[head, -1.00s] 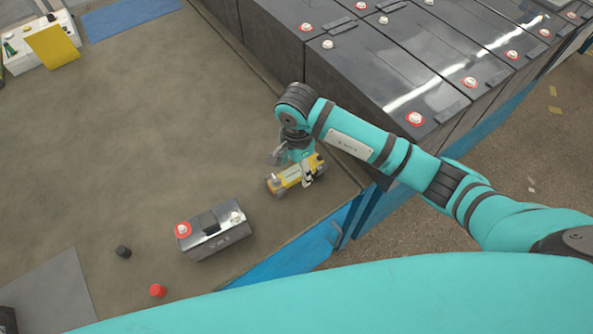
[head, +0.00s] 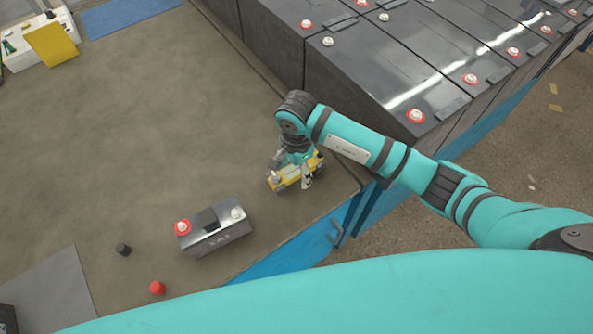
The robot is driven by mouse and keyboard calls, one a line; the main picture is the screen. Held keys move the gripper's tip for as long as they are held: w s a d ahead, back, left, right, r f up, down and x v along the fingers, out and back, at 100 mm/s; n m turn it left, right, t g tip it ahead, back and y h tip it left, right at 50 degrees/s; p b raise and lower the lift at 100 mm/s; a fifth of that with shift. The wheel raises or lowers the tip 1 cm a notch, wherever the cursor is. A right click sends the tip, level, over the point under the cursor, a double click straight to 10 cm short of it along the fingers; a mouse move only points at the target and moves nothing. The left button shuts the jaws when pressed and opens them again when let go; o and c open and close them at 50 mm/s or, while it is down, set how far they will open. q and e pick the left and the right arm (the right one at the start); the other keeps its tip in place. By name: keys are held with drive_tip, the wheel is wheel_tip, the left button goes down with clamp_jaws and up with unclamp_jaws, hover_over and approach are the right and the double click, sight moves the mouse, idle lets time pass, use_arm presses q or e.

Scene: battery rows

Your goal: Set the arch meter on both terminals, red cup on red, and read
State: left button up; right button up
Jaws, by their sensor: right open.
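The yellow arch meter (head: 283,184) rests on the bench near its front right corner. My right gripper (head: 293,172) is open, pointing down over the meter, with its fingers around or just above the body; contact cannot be told. The gripper and wrist hide part of the meter, and its cups and display cannot be made out. A small dark battery (head: 218,238) stands to the left of the meter. Its left terminal (head: 183,227) has a red ring, and its right terminal (head: 236,213) is pale. My left gripper is not in view.
A red cap (head: 157,288) and a black cap (head: 123,249) lie left of the battery. A grey mat (head: 50,290) is at lower left. Large batteries (head: 365,85) stand in a row at upper right. The bench's middle (head: 150,130) is clear.

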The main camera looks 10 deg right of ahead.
idle(0.3)
clamp_jaws()
idle(0.3)
